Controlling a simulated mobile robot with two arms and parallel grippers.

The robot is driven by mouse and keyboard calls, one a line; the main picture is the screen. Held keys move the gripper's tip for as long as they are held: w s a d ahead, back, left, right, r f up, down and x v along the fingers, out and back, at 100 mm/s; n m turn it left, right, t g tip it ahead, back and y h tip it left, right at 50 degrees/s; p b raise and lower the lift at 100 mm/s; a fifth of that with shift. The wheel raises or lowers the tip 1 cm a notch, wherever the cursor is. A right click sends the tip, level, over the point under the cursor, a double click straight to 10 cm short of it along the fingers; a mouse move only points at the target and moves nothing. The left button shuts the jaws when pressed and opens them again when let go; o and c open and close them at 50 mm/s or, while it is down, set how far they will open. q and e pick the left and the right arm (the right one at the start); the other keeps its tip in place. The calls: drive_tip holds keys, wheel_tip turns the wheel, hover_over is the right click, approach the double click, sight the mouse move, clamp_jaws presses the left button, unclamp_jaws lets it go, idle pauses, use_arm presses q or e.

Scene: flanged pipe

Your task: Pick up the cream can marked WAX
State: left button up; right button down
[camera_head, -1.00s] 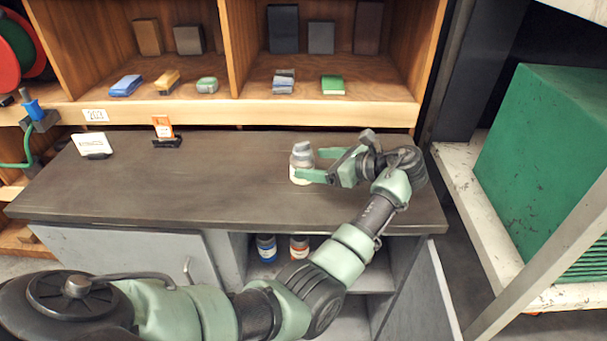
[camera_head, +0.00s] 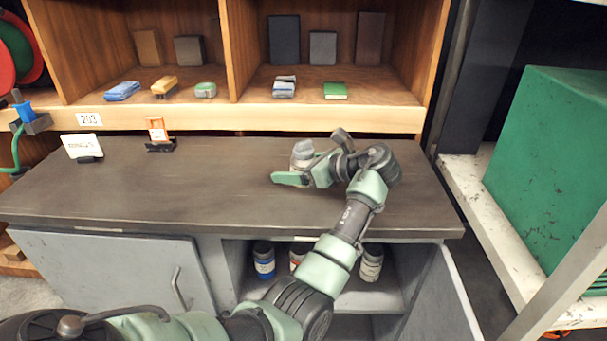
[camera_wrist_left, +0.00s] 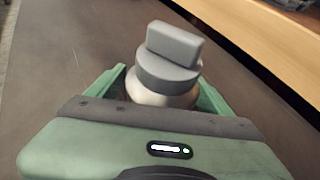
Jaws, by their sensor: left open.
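A can with a grey lid and a cream body (camera_head: 302,152) stands upright on the dark bench top. No lettering on it is readable, so I cannot tell whether it says WAX. In the left wrist view its grey lid with a raised block (camera_wrist_left: 170,58) rises between two green fingers. My left gripper (camera_head: 294,166) is open, one finger in front of the can and the other largely hidden. In the left wrist view the fingers (camera_wrist_left: 163,85) stand on either side of the can, and contact cannot be made out. My right gripper is not in view.
A white card (camera_head: 82,147) and an orange card (camera_head: 157,130) stand at the back left. The bench's left half is mostly clear.

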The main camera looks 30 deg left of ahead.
use_arm(q)
drive_tip(key=c, duration=1.1)
drive_tip(key=shift+o, duration=0.2)
drive_tip(key=shift+r, duration=0.1)
